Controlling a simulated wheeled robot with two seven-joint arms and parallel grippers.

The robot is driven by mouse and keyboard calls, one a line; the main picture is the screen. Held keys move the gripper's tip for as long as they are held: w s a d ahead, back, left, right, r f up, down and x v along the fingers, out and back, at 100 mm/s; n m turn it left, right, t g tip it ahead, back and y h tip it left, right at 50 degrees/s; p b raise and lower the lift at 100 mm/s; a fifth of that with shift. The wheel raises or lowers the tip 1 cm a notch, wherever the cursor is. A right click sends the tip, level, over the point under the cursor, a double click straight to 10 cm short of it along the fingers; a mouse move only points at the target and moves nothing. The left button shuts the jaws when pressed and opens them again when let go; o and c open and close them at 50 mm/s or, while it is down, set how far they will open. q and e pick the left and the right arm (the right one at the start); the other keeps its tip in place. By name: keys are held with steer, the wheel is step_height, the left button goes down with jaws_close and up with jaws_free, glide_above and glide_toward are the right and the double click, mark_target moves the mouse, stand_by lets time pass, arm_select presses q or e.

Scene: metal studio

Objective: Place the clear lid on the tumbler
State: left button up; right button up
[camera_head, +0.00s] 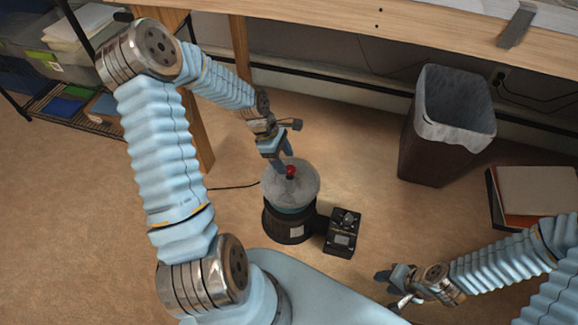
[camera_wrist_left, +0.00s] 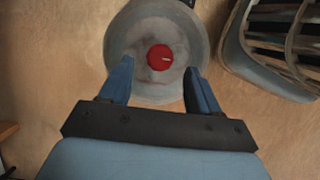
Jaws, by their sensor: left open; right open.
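The tumbler (camera_head: 290,222) is a dark round drum standing upright on the floor, with a pale label and a dark box joined at its right side. The clear lid (camera_head: 306,182), round with a red knob (camera_head: 291,170), is at its top; I cannot tell whether it is fully seated. My left gripper (camera_head: 284,160) is above the lid, near the knob. In the left wrist view the lid (camera_wrist_left: 125,35) lies beyond the open fingers (camera_wrist_left: 158,88), with the red knob (camera_wrist_left: 160,58) ahead between them. My right gripper (camera_head: 387,290) is open and empty at the lower right.
The dark control box (camera_head: 343,232) sits right of the tumbler. A lined waste bin (camera_head: 430,150) stands at the back right, and boxes (camera_head: 535,195) lie at the right. A wooden bench (camera_head: 420,25) spans the back. Floor left of the tumbler is clear.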

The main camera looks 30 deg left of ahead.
arm_select(q)
steer(key=v, duration=0.6)
steer(key=d+f+m, duration=0.2)
steer(key=d, duration=0.1)
steer(key=s+d+f+m, duration=0.1)
steer(key=d+f+m, duration=0.1)
steer(key=d+f, duration=0.1)
steer(key=s+d+f+m, duration=0.1)
steer(key=d+f+m, duration=0.1)
steer(key=d, duration=0.2)
steer(key=shift+s+d+f+m+h, duration=0.1)
steer(key=shift+s+f+m+h, duration=0.05)
steer(key=shift+f+m+h, duration=0.2)
steer(key=s+d+f+m, duration=0.8)
steer(key=s+d+m, duration=0.3)
steer(key=s+m, duration=0.1)
steer(key=shift+d+f, duration=0.15)
steer(key=shift+f, duration=0.25)
steer(key=shift+w, duration=0.1)
